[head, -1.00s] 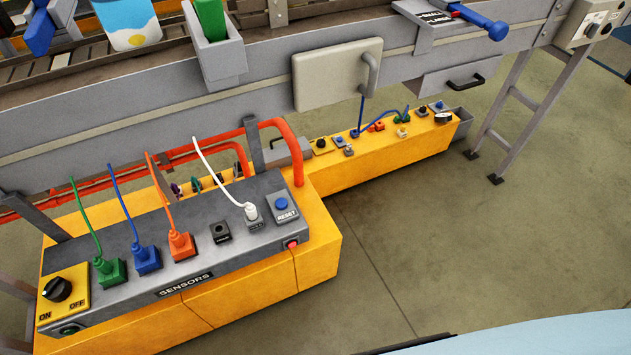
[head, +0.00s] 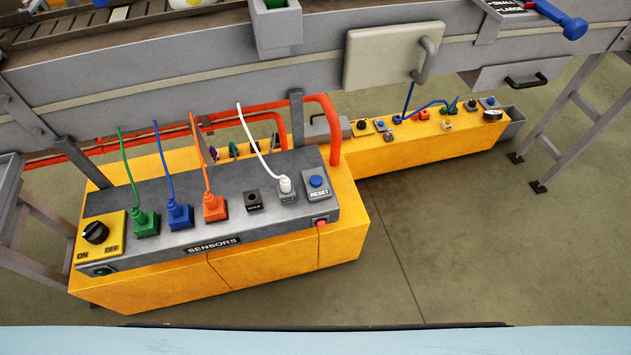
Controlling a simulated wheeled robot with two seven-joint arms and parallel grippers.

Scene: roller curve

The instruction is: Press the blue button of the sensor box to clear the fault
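The sensor box (head: 160,251) is a grey sloped panel labelled SENSORS on a yellow base, in the lower left of the head view. Its blue button (head: 316,181) sits at the panel's right end, on a grey plate labelled RESET. A red light (head: 321,222) shows on the panel's front edge just below it. Green (head: 146,222), blue (head: 179,215), orange (head: 214,207) and white (head: 286,188) plugs stand in the panel, with a black socket (head: 253,200) between orange and white. A black ON/OFF knob (head: 95,232) is at the left end. Neither gripper is in view.
A grey conveyor frame (head: 180,85) runs above and behind the box. Orange pipes (head: 333,130) rise close behind the button. A second yellow box (head: 400,143) with buttons and plugs extends to the back right. The floor (head: 470,240) is clear on the right.

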